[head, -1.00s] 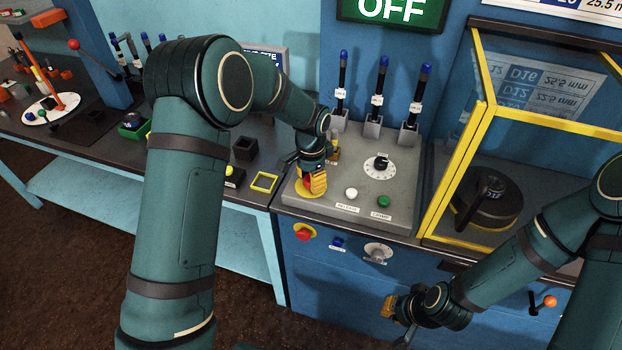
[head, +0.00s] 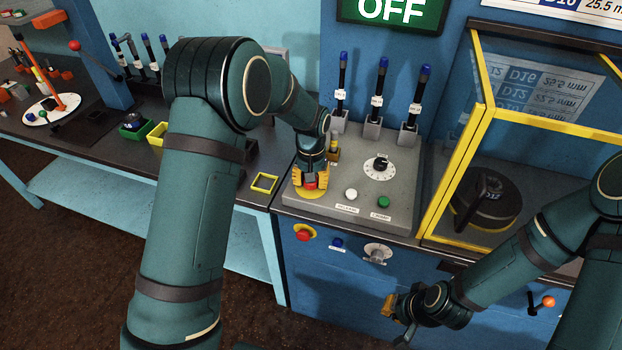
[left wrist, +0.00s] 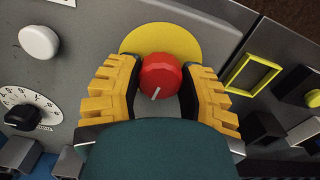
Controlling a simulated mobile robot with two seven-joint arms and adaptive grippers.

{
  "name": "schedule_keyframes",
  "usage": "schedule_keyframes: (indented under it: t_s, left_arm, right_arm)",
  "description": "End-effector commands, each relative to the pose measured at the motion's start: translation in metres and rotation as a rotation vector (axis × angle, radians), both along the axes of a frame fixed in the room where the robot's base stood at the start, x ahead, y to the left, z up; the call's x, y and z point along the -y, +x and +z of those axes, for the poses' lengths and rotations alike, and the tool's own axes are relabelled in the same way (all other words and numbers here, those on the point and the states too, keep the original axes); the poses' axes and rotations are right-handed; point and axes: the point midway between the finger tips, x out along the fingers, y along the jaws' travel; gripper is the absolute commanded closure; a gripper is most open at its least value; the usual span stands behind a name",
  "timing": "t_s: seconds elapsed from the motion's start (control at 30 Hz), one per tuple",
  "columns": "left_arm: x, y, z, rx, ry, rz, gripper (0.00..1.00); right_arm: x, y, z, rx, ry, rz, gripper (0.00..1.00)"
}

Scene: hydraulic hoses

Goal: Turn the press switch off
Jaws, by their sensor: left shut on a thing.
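A red rotary knob (left wrist: 161,76) with a white pointer line stands on a yellow disc (left wrist: 160,40) in the left wrist view. In the head view the knob (head: 309,182) is partly covered by my fingers, on the left part of the grey panel. I take it as the press switch; no label on it is readable. My left gripper (head: 311,184) has its yellow fingers on either side of the knob, shut on it. A green sign (head: 391,12) above reads OFF. My right gripper (head: 390,305) hangs low before the blue cabinet, its fingers unclear.
The panel also carries a black dial (head: 380,165), a white button (head: 351,194) and a green button (head: 384,201). Several black hoses with blue ends stand behind. A yellow-framed guard (head: 452,170) is to the right. A red button (head: 303,233) is on the cabinet front.

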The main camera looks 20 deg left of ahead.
Motion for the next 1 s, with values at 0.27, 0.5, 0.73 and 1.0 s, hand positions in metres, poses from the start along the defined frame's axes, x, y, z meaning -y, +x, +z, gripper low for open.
schedule_keyframes:
  t_s: [0.27,0.5,0.73,1.0]
  left_arm:
    - [0.0003,0.0001,0.0004,0.000,0.000,0.086,0.95]
    - [0.0003,0.0001,0.0002,0.000,0.000,0.106,0.95]
    - [0.0002,0.0000,0.0001,0.000,0.000,0.106,0.95]
    - [0.0001,0.0000,0.0001,0.000,0.000,0.104,0.25]
  right_arm:
    - [0.0001,0.0005,0.0014,0.002,0.000,-0.001,1.00]
    - [0.0001,0.0006,0.0016,0.002,0.000,-0.002,1.00]
    - [0.0001,0.0006,0.0015,0.002,0.000,-0.001,1.00]
    - [0.0001,0.0005,0.0015,0.001,0.000,0.000,1.00]
